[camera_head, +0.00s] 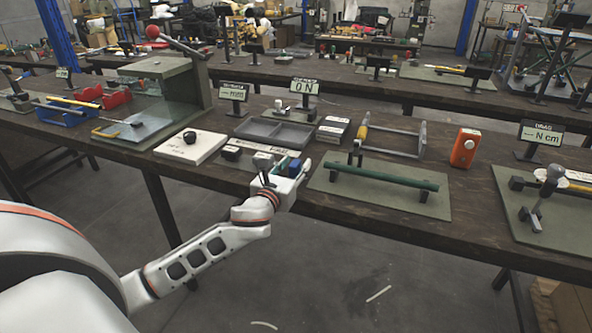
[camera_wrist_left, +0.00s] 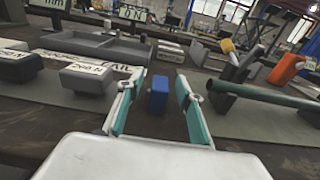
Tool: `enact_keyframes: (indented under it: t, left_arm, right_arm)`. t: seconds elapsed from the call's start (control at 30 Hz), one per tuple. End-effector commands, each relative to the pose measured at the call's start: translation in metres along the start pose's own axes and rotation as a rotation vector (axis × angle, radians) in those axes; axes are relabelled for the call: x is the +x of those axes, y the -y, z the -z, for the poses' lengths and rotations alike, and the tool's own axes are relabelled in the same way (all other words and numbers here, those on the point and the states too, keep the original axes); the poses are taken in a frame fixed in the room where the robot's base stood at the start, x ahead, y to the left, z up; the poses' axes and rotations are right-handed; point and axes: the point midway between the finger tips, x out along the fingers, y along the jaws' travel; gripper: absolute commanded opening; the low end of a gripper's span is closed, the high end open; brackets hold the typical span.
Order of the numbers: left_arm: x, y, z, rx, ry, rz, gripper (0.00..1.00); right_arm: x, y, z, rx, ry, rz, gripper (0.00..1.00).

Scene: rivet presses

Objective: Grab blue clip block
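The blue clip block (camera_wrist_left: 158,95) stands upright on the bench mat in the left wrist view, between and just beyond the teal-lined fingers. In the head view the blue block (camera_head: 294,167) shows at the fingertips, partly hidden by the hand. My left gripper (camera_wrist_left: 156,106) is open, its fingers apart on either side of the block, with gaps visible. In the head view my left gripper (camera_head: 291,172) reaches over the bench's front edge. My right gripper is not in view.
Labelled grey blocks (camera_wrist_left: 101,76) sit left of the fingers. A grey divided tray (camera_head: 273,131) stands behind. A green rod (camera_head: 384,176) on supports lies right on a green mat. An orange device (camera_head: 464,148) stands farther right. A white board (camera_head: 190,147) lies left.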

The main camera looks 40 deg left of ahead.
Motion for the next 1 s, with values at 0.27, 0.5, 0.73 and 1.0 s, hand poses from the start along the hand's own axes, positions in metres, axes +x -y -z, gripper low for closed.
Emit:
enact_keyframes:
  t: [0.27, 0.5, 0.73, 1.0]
  left_arm:
    - [0.003, 0.000, -0.001, 0.000, 0.000, 0.000, 0.36]
    - [0.003, 0.000, -0.001, 0.000, 0.001, 0.000, 0.01]
    - [0.003, 0.000, -0.001, -0.001, 0.001, 0.000, 0.01]
    - [0.002, 0.000, -0.038, -0.002, 0.011, 0.001, 0.01]
  right_arm:
    - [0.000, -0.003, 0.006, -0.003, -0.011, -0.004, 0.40]
    - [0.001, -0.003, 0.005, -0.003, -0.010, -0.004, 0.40]
    - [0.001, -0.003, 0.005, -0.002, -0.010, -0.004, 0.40]
    - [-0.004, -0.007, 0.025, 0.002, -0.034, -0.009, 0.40]
